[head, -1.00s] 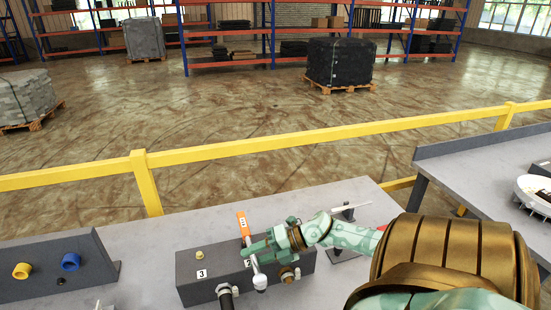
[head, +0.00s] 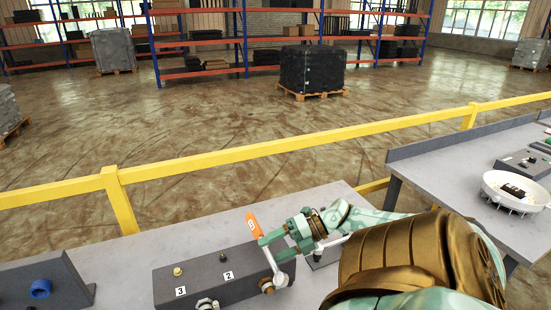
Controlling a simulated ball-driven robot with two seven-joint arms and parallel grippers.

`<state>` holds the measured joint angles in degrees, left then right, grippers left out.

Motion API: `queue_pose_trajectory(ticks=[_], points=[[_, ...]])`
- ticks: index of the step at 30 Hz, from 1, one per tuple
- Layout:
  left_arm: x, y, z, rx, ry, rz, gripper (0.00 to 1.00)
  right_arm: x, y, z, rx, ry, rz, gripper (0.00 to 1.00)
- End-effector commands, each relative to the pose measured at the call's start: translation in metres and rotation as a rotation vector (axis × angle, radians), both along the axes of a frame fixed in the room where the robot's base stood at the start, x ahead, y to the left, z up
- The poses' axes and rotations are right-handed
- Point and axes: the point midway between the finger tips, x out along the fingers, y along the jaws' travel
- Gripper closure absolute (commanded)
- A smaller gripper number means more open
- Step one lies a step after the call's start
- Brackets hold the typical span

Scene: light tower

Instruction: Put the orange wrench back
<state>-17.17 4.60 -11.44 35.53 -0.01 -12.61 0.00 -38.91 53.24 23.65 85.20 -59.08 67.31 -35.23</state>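The orange wrench (head: 252,227) has an orange handle with a white label and a silver shaft with a round silver end. It leans with its handle up and left. My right gripper (head: 271,247) is shut around its shaft, below the orange part. The wrench's lower end is over the right end of a dark grey block (head: 217,283), close to a brass fitting (head: 267,285); I cannot tell whether they touch. My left gripper is not in view.
The block carries labels 2 and 3, a brass knob (head: 178,271) and a silver fitting (head: 207,304). A dark stand (head: 325,257) is partly hidden behind my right gripper. A panel with a blue ring (head: 40,289) stands left. A white dish (head: 516,191) is on the right table.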

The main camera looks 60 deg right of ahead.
Motion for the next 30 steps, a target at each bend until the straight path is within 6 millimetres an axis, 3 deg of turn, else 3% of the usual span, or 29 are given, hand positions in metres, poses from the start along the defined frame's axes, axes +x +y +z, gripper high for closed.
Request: queue_pose_trajectory(ticks=[1,3,14,30], points=[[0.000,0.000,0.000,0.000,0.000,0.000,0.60,0.001,0.000,0.001,0.001,-0.002,0.001,0.17],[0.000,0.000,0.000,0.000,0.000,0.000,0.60,0.001,0.000,0.001,0.001,-0.002,0.001,0.00],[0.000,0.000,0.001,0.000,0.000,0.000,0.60,-0.007,-0.008,0.005,0.000,0.000,-0.002,0.00],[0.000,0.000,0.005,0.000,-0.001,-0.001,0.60,-0.095,-0.090,0.054,0.000,0.001,-0.003,0.00]])
